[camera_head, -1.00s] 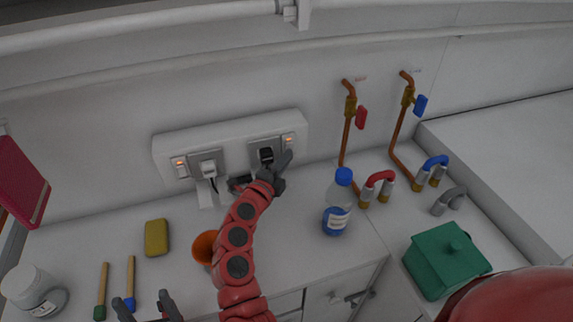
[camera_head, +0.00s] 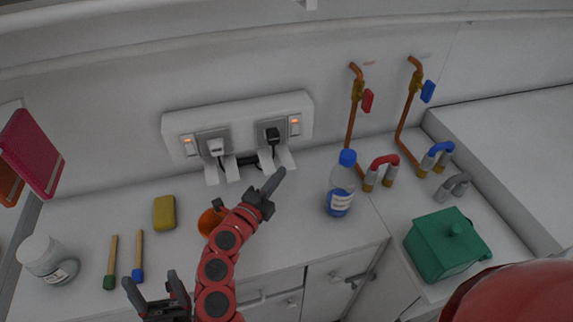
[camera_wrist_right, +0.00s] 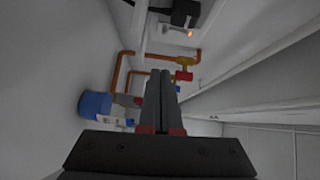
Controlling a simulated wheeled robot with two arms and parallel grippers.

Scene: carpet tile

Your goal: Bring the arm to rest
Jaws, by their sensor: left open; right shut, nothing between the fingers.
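My right gripper (camera_head: 272,180) is shut and empty, held over the counter in front of the sockets. Its closed fingers also show in the right wrist view (camera_wrist_right: 162,95). My left gripper (camera_head: 150,282) is open and empty at the lower left edge of the head view. A black plug (camera_head: 272,135) sits in the right socket of the wall strip (camera_head: 240,117), apart from the right gripper. Orange lights glow on the switches.
A blue-capped bottle (camera_head: 341,185) stands right of the right gripper. An orange object (camera_head: 208,222) is partly behind that arm. A yellow sponge (camera_head: 164,213), two brushes and a white-lidded jar (camera_head: 45,258) are left. A green box (camera_head: 445,245) and copper pipes (camera_head: 352,110) are right.

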